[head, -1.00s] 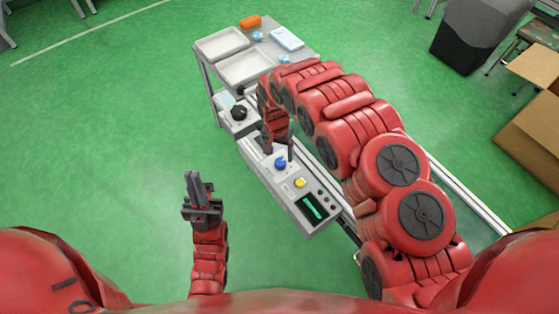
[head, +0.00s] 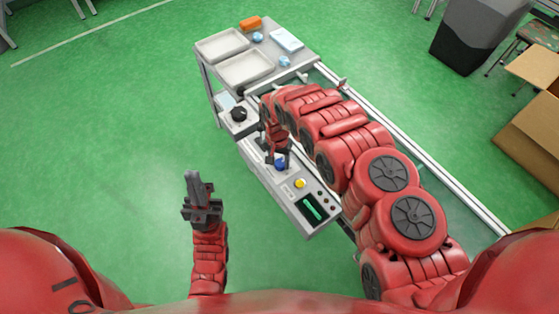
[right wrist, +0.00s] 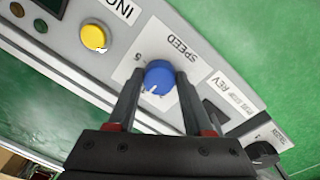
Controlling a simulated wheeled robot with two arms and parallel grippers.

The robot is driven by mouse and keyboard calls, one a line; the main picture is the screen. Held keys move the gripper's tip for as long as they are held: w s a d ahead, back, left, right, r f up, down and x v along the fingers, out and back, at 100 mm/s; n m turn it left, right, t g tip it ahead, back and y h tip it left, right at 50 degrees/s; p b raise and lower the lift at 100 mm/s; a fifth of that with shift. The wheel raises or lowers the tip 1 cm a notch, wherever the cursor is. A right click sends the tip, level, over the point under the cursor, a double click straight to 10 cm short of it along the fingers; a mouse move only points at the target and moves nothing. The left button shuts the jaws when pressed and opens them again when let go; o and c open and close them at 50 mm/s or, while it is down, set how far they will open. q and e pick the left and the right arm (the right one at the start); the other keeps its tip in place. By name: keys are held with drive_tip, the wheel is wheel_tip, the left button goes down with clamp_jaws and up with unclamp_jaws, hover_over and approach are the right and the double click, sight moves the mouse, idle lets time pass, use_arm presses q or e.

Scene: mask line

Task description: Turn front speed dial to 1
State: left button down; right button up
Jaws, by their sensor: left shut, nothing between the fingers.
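The blue speed dial (head: 280,165) is on the grey control panel along the line. In the right wrist view the dial (right wrist: 158,77) sits beside the word SPEED, with a "6" near it and a small white mark on its lower edge. My right gripper (right wrist: 158,82) is open, with one finger on each side of the dial; I cannot tell whether either finger touches it. In the head view my right gripper (head: 278,163) partly covers the dial. My left gripper (head: 194,178) is shut and empty over the green floor, away from the panel.
A yellow button (head: 299,183) and a green-lit display (head: 313,208) are on the panel near the dial. A black knob (head: 239,113) is further back. White trays (head: 245,67) stand on the far table. The floor left of the line is clear.

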clamp_jaws()
drive_tip(key=shift+n, duration=0.4)
drive_tip(key=n, duration=0.5)
drive_tip(key=shift+d+n, duration=0.1)
drive_tip(key=shift+n, duration=0.2)
drive_tip(key=n+p, duration=0.1)
drive_tip(key=n, duration=0.4)
drive_tip(key=shift+d+t, duration=0.1)
drive_tip(key=shift+t, duration=0.2)
drive_tip(key=n, duration=0.3)
drive_tip(key=shift+n+p, duration=0.35)
drive_tip(key=shift+n, duration=1.55)
